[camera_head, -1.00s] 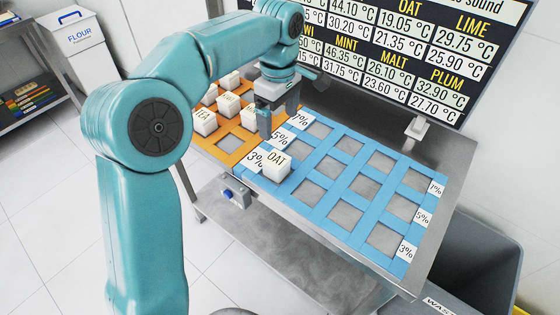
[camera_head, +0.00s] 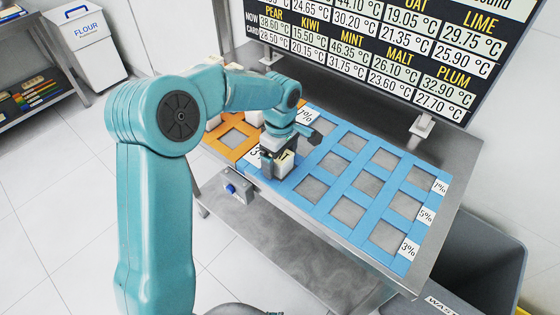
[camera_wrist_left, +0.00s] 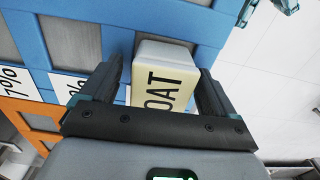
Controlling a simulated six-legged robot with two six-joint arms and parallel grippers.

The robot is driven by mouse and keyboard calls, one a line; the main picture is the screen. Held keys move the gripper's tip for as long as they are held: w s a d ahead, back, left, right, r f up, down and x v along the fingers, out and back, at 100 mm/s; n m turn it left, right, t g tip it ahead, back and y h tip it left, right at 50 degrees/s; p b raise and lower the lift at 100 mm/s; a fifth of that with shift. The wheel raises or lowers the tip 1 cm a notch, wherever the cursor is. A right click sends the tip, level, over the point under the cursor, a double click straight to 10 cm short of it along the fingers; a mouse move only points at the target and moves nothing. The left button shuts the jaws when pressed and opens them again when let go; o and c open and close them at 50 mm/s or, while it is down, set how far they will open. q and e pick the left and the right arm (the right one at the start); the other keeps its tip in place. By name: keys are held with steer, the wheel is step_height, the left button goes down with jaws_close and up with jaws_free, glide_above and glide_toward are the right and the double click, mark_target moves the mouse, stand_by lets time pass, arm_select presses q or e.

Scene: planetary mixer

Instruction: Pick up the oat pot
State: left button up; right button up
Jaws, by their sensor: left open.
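The oat pot is a cream block with OAT printed on top. In the head view the oat pot (camera_head: 287,160) stands in the near left cell of the blue grid (camera_head: 327,186), partly hidden by my gripper. My left gripper (camera_head: 276,170) is right over it. In the left wrist view the oat pot (camera_wrist_left: 163,77) lies between the two dark fingers of my left gripper (camera_wrist_left: 165,88), one on each side. The fingers are open, with a gap at least on the left side. My right gripper is not in view.
An orange grid (camera_head: 237,137) with pots adjoins the blue grid on the left, partly behind my arm. A board of temperatures (camera_head: 380,50) stands behind the table. A grey bin (camera_head: 470,262) is at the right. Most blue cells are empty.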

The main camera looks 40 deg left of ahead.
arm_select(q)
steer(key=shift+f, duration=0.15)
steer(key=shift+s, duration=0.15)
steer(key=c, duration=1.3)
